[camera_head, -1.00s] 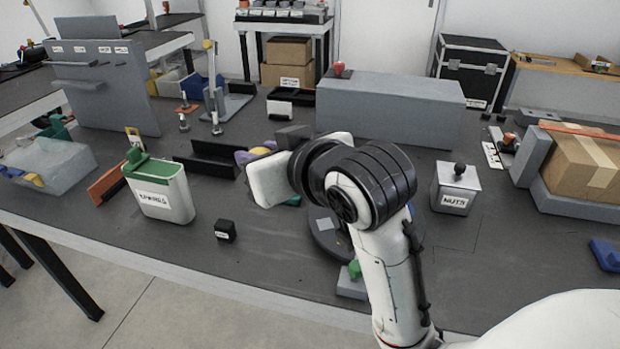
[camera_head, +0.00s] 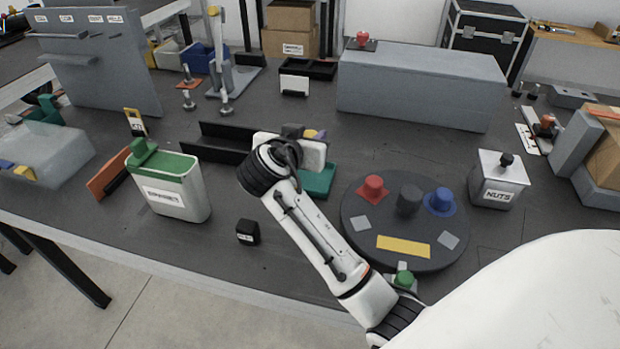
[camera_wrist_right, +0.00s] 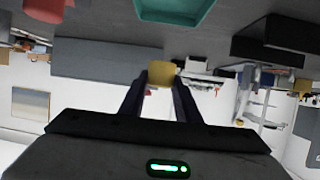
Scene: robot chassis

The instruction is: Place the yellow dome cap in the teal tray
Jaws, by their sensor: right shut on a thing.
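The yellow dome cap (camera_wrist_right: 161,74) shows in the right wrist view between the two dark fingers of my right gripper (camera_wrist_right: 160,88), which is shut on it. The teal tray (camera_wrist_right: 175,8) is at the top edge of that view, apart from the cap. In the head view the teal tray (camera_head: 319,181) lies on the bench, partly hidden by my right wrist. My right gripper (camera_head: 294,131) is mostly hidden there behind the white wrist housing. My left gripper is not in view.
A round dark turntable (camera_head: 360,249) with red, dark grey and blue pieces stands right of the tray. A green-lidded bin (camera_head: 180,190) and a small black block (camera_head: 247,232) are to the left. A black angled holder (camera_head: 225,143) is behind. A NUTS box (camera_head: 498,182) stands far right.

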